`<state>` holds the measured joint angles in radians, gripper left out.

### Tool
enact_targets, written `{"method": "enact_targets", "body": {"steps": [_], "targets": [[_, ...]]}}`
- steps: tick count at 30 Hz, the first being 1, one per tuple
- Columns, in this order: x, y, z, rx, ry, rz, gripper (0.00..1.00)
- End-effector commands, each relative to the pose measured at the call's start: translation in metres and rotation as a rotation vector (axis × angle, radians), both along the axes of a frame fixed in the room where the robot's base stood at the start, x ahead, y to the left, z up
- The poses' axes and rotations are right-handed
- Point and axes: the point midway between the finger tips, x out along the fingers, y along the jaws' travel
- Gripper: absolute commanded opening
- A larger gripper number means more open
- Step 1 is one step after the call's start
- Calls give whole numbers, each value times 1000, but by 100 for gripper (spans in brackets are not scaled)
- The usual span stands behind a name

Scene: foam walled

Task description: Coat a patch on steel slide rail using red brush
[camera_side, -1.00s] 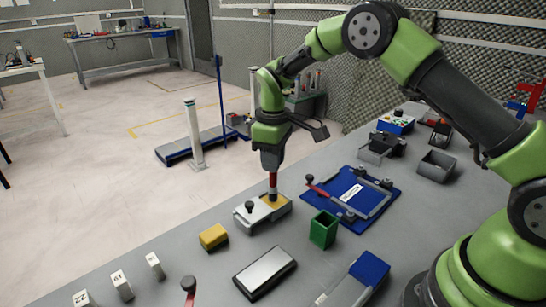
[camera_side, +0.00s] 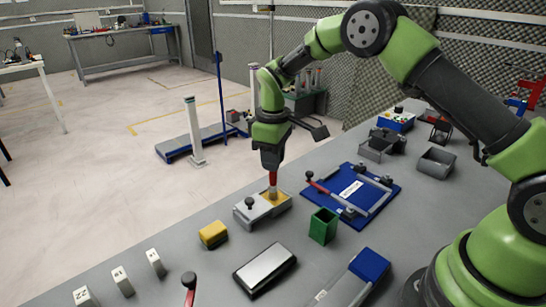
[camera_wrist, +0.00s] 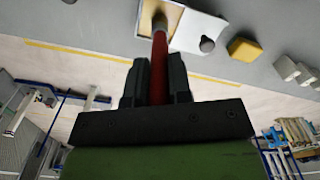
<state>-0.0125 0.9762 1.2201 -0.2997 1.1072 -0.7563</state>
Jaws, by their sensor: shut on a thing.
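My gripper (camera_wrist: 158,92) is shut on the red brush (camera_wrist: 159,65) and holds it upright, bristles down. In the side view, the brush (camera_side: 272,180) points down into the yellow-orange area of a grey tray (camera_side: 243,221) that has a dark knob. The wrist view shows the brush tip over the same tray's orange area; whether it touches cannot be told. A silver-topped bar on a black base (camera_side: 265,267) lies near the front. A grey flat rail-like piece with a blue end block (camera_side: 369,265) lies to its right. I cannot tell which is the steel slide rail.
A yellow block (camera_side: 213,234) sits left of the tray, and an open green box (camera_side: 323,226) to its right. A blue fixture (camera_side: 379,209) with a red-handled lever lies behind. Small numbered white blocks (camera_side: 155,263) and a red-black handle (camera_side: 189,287) are at front left.

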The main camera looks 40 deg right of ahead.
Motion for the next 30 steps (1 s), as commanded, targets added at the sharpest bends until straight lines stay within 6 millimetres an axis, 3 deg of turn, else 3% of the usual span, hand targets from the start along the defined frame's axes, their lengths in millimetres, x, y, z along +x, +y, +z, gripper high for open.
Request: {"method": "enact_targets", "body": {"steps": [16,30], "targets": [[0,0,0,0,1,2,0],[0,0,41,-1,-3,2,0]]}}
